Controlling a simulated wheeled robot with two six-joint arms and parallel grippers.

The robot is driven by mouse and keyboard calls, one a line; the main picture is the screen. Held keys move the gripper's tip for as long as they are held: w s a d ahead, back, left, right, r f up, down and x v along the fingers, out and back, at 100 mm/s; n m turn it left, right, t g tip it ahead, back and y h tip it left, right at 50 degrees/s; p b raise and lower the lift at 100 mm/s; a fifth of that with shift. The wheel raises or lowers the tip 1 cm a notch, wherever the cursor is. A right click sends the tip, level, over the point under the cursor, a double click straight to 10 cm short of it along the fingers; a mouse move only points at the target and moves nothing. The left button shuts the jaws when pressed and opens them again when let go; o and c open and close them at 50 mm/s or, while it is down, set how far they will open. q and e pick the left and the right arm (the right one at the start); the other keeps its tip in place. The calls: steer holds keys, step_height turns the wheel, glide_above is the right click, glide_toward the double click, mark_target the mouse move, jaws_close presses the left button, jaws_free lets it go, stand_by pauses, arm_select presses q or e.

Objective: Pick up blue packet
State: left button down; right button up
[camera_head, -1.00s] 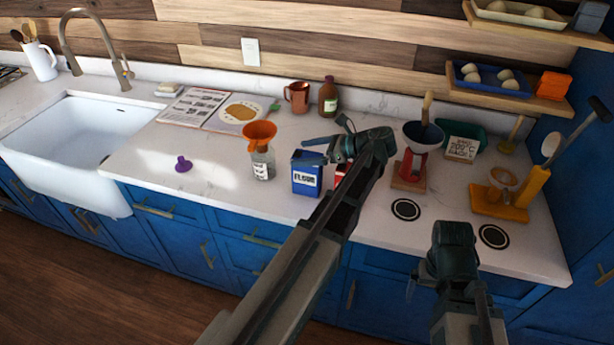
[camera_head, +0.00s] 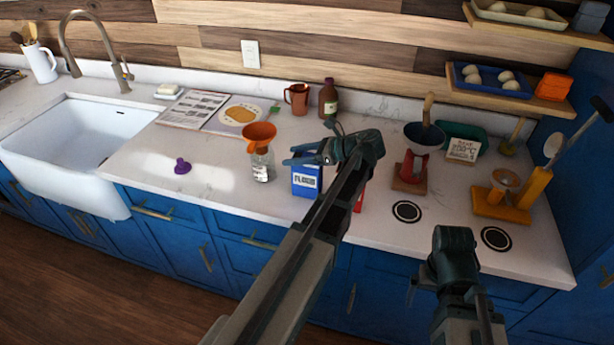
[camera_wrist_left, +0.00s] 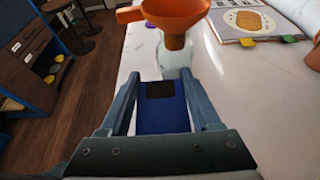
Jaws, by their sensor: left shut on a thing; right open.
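The blue packet (camera_head: 306,181), with a white label reading like "FLOUR", stands upright on the white counter. My left gripper (camera_head: 305,156) is at its top and shut on it. In the left wrist view the blue packet (camera_wrist_left: 162,112) sits between the two fingers of my left gripper (camera_wrist_left: 165,95), with a dark patch on its top. My left arm hides part of its right side. My right gripper (camera_head: 428,285) is in front of the counter, open and away from the packet.
A glass jar (camera_head: 262,168) with an orange funnel (camera_head: 259,134) stands just left of the packet. A red thing (camera_head: 361,197) shows partly behind my left arm. A red scale-like stand (camera_head: 412,168) with a dark bowl is further right. The counter left of the jar is mostly clear.

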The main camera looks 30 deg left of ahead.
arm_select(q)
steer(key=shift+r, duration=0.15)
arm_select(e)
steer(key=shift+r, duration=0.15)
arm_select(q)
steer(key=shift+r+p, duration=0.55)
steer(key=shift+p, duration=0.1)
step_height(320, 180, up, 3)
steer(key=p, duration=0.3)
steer(key=s+d, duration=0.2)
steer(key=s, duration=0.5)
steer(key=s+d, duration=0.3)
steer(key=s, duration=0.5)
steer(key=shift+d+r+p, duration=0.2)
steer(key=shift+r+p, duration=0.15)
arm_select(e)
step_height(320, 180, up, 5)
steer(key=shift+f, duration=0.15)
